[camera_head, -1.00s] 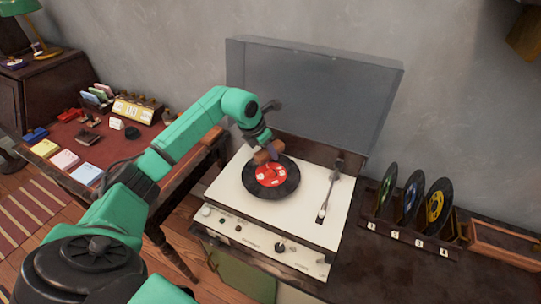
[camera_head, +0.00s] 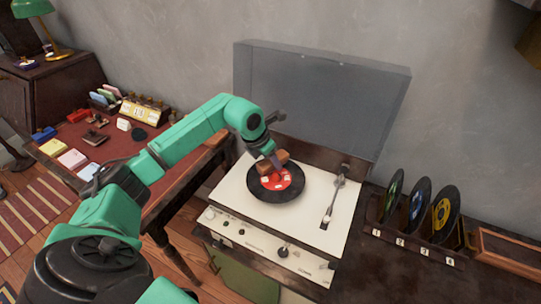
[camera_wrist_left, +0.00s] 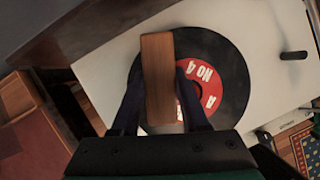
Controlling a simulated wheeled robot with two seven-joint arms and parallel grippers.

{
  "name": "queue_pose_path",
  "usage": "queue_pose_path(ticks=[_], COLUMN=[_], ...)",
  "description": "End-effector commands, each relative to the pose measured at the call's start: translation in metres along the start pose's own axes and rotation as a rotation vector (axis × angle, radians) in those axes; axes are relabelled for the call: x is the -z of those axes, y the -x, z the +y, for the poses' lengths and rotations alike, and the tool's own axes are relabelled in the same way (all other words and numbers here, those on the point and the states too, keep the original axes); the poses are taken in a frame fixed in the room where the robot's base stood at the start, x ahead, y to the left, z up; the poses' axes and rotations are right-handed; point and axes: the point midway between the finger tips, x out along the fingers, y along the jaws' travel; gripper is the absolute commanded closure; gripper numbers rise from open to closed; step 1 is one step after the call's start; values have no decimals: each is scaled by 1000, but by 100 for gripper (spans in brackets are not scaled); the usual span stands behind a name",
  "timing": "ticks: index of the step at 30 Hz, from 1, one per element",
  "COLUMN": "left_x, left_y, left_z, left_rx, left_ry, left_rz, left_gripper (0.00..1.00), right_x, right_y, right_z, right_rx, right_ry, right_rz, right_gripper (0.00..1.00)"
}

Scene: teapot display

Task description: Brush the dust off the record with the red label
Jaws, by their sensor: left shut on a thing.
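The black record with the red label (camera_head: 262,193) lies flat on the cream turntable (camera_head: 228,197). My left gripper (camera_head: 272,163) is shut on a wooden brush (camera_head: 273,157) over the record's far part, by the label's far edge. In the left wrist view, the brush (camera_wrist_left: 157,75) sits between the two fingers (camera_wrist_left: 158,98) and covers part of the record (camera_wrist_left: 233,75) and its label. Whether the bristles touch the record is hidden. No dust can be made out at this size. My right gripper is out of view.
The tonearm (camera_head: 334,201) stands to the record's right, clear of it. The raised lid (camera_head: 320,100) is behind. A rack (camera_head: 420,246) with several upright records is at right, beside an open wooden tray (camera_head: 510,252). A desk (camera_head: 175,185) with small items stands left.

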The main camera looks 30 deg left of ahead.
Motion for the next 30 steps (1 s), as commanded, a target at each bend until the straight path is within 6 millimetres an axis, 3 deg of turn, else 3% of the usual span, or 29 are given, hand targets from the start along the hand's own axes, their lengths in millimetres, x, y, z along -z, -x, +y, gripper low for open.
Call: queue_pose_path(ticks=[5,18,30], left_x=[12,-4,9], left_y=[3,0,3], left_z=[5,41,41], left_rx=[-1,0,-1], left_ry=[0,2,-2], left_rz=[9,5,5], left_gripper=[100,100,100], right_x=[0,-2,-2], right_y=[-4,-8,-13], right_z=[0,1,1], right_rx=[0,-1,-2], right_ry=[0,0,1], right_rz=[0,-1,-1], right_gripper=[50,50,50])
